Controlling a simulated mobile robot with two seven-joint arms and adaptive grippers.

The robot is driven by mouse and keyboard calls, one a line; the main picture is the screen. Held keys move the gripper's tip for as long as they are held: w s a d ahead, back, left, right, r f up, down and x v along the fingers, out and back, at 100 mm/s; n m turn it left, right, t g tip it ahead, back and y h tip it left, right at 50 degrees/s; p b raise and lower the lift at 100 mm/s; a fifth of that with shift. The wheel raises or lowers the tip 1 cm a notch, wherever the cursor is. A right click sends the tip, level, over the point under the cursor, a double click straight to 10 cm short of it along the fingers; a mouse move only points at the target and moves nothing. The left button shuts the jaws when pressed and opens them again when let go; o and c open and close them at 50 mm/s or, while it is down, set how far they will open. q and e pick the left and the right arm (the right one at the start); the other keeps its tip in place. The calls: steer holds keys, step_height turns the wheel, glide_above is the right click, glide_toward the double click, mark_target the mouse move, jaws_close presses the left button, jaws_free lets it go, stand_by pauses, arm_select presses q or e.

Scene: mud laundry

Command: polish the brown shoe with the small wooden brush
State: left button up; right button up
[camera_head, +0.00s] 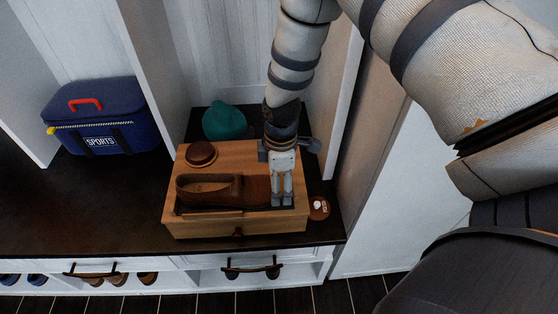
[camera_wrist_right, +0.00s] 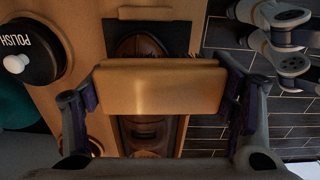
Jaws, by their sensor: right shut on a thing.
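The brown shoe (camera_head: 210,189) lies on its side-long axis across the top of a wooden box (camera_head: 237,159), its opening to the left. My right gripper (camera_head: 283,200) points down at the shoe's right end and hides part of it. In the right wrist view, its fingers are shut on the small wooden brush (camera_wrist_right: 158,90), a pale block held crosswise. Bristles barely show behind the block. The brown shoe (camera_wrist_right: 146,130) shows beneath the brush; I cannot tell whether they touch. Grey jointed parts (camera_wrist_right: 285,40) at the upper right look like my left gripper, its state unclear.
A dark tin marked POLISH (camera_wrist_right: 28,50) shows in the wrist view. A round brown tin (camera_head: 201,153) is on the box; a small tin (camera_head: 319,207) is beside it. A teal item (camera_head: 225,121) lies behind. A blue sports bag (camera_head: 99,117) stands left, with free bench between.

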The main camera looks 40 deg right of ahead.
arm_select(q)
steer(key=shift+s+f, duration=0.1)
steer(key=shift+s, duration=0.05)
arm_select(e)
steer(key=shift+f, duration=0.3)
steer(key=shift+w+d, duration=0.15)
steer(key=shift+w+d+b, duration=0.45)
steer(key=shift+w+d, duration=0.25)
steer(key=shift+w, duration=0.2)
steer(key=shift+w+d, duration=0.35)
arm_select(q)
steer(key=shift+s+f+g, duration=0.4)
steer(key=shift+s+f, duration=0.25)
arm_select(e)
steer(key=shift+r, duration=0.15)
arm_select(q)
steer(key=shift+s, duration=0.1)
arm_select(e)
steer(key=shift+f, duration=0.2)
